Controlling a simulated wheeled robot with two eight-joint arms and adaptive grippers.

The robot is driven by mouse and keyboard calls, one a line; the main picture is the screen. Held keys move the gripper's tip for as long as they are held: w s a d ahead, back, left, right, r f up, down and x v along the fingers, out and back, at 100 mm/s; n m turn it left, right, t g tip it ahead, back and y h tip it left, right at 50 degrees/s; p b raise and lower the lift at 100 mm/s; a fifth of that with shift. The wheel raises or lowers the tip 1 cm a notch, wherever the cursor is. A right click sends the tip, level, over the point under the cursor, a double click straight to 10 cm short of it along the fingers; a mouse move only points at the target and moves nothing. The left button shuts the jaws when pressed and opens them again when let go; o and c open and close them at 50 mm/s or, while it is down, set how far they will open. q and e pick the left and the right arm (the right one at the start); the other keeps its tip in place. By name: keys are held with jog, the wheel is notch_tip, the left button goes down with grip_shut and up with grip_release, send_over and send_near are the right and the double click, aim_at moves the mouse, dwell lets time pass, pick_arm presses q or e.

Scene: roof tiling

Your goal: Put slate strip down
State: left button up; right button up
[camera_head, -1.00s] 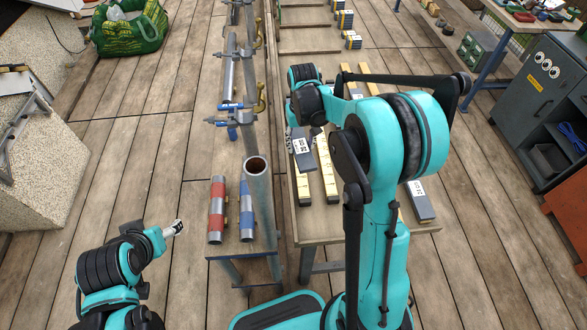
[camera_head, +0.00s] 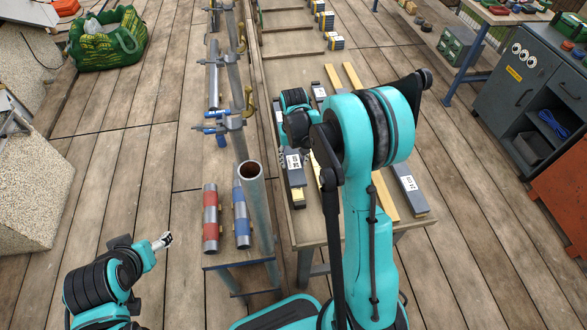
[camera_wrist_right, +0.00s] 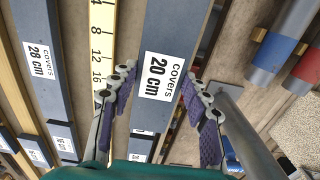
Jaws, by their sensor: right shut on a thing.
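My right gripper (camera_wrist_right: 160,95) is shut on a dark slate strip (camera_wrist_right: 172,30) with a white "covers 20 cm" label, one finger on each side. My right gripper's fingers are mostly hidden by my arm in the head view. My left gripper (camera_head: 163,241) is empty at lower left; its finger opening is too small to judge.
A "28 cm" strip (camera_wrist_right: 36,35) and other labelled strips lie left in the wrist view. Another strip (camera_head: 410,190) lies at the bench's right.

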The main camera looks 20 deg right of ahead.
aim_at(294, 163)
notch_tip(294, 163, down, 4)
jog(key=shift+f+b, duration=0.15)
jog(key=shift+b, duration=0.6)
jog(key=shift+s, duration=0.1)
jog(key=shift+f+b, duration=0.55)
jog(key=shift+b, duration=0.05)
jog(key=o, duration=1.4)
jog(key=shift+a, duration=0.1)
jog(key=shift+r, duration=0.15)
